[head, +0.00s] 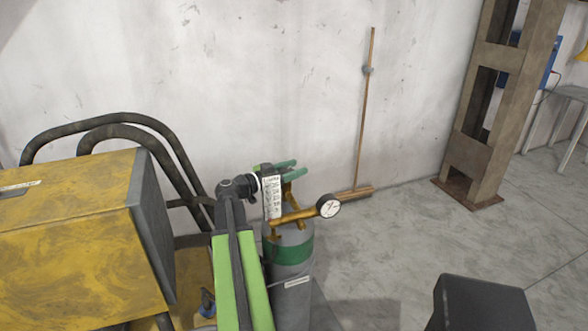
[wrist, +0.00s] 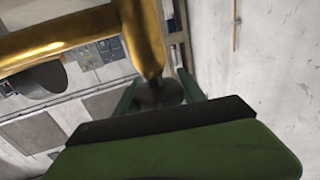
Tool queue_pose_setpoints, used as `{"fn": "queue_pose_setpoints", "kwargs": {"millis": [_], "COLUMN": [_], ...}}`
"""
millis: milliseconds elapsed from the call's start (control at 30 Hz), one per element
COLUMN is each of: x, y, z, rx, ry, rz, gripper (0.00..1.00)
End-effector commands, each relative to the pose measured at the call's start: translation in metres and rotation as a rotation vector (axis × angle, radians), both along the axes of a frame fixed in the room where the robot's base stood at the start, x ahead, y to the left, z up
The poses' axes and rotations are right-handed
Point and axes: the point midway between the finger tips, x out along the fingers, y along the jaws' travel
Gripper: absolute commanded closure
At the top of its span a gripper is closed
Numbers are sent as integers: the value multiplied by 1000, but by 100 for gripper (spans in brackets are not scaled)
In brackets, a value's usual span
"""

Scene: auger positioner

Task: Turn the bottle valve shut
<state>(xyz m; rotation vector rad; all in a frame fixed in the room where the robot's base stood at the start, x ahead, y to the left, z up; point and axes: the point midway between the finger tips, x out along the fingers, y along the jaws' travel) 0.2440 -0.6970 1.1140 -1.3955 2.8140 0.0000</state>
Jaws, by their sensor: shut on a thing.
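The grey gas bottle (head: 292,272) with a green band stands upright beside my arm in the head view. Brass valve fittings (head: 290,217) with a round white gauge (head: 329,206) sit on its top. In the wrist view the brass valve body (wrist: 146,38) fills the upper middle. A dark round valve knob (wrist: 158,94) sits at the end of its stem. My gripper (wrist: 160,88) has its green fingers on either side of this knob, shut on it. In the head view my gripper (head: 288,168) is above the bottle top, and the knob cannot be made out there.
A yellow machine (head: 80,235) with thick black tubes (head: 130,120) stands left of the bottle. A rusty steel frame (head: 490,120) stands at the right. The concrete floor (head: 400,235) right of the bottle is clear.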

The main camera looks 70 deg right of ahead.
Motion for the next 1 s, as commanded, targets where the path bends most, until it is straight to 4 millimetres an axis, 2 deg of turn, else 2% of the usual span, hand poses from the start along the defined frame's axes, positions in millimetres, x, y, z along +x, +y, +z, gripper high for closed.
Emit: {"fn": "queue_pose_setpoints", "kwargs": {"millis": [33,100,133,1000], "x": [1,1,2,2], "y": [0,0,-5,1], "z": [0,0,0,0], "rx": [0,0,-1,0], "ry": [0,0,1,1], "rz": [1,2,3,-46], "gripper": [84,93,94,94]}}
